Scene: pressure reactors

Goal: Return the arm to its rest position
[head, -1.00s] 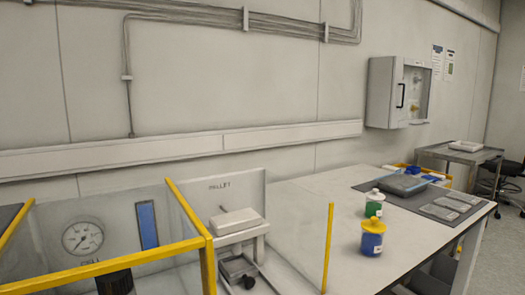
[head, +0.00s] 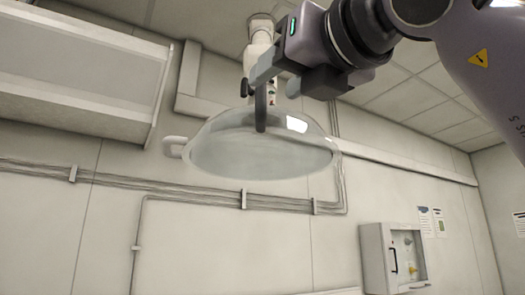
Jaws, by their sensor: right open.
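My right arm (head: 490,60) comes in from the upper right. Its gripper (head: 262,92) is open, with its fingers pointing left and down. It appears in front of a clear dome-shaped hood (head: 262,150) that hangs from a white jointed arm (head: 262,45). No object shows between the fingers. My left gripper is not in view.
The hood has a pale handle (head: 174,147) at its left. A wall cabinet (head: 378,258) is at the lower right, and a boxy white fixture (head: 80,70) at the upper left. Conduits (head: 200,192) run along the wall. The bench is out of view.

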